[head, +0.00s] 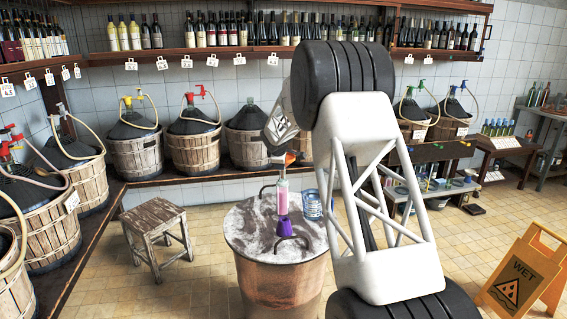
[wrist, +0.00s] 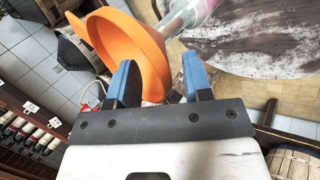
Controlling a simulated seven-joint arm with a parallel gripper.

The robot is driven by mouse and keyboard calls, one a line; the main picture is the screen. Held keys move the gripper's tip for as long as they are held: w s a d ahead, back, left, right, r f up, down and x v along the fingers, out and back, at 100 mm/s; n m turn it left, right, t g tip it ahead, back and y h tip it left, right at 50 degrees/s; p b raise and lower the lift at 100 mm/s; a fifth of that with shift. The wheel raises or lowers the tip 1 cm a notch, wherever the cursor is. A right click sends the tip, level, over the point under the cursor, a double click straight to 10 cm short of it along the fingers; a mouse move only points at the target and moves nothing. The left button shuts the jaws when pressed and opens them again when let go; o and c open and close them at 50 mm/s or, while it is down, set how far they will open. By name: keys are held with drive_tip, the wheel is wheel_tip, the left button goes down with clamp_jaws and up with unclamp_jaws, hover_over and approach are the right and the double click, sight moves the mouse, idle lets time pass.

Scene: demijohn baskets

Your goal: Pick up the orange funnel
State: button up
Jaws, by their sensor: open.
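The orange funnel (head: 286,158) sits at the top of a bottle with pink contents (head: 282,196), which stands on a round table. In the wrist view the funnel (wrist: 132,45) is large, its wide rim facing left and its narrow side towards the bottle (wrist: 187,14). My gripper (wrist: 158,62) is open, with its two blue fingers apart. The left finger overlaps the funnel's rim in the picture, and the right finger is beside the narrow side and the bottle. I cannot tell whether either finger touches the funnel.
The round table (head: 250,232) also holds a purple funnel (head: 285,228) and a clear ribbed container (head: 312,205). A wooden stool (head: 155,218) stands left of it. Basketed demijohns line the wall shelf. A yellow wet-floor sign (head: 520,275) stands at right. My arm hides the middle right.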

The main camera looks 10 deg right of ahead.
drive_tip(key=shift+x, duration=1.35)
clamp_jaws()
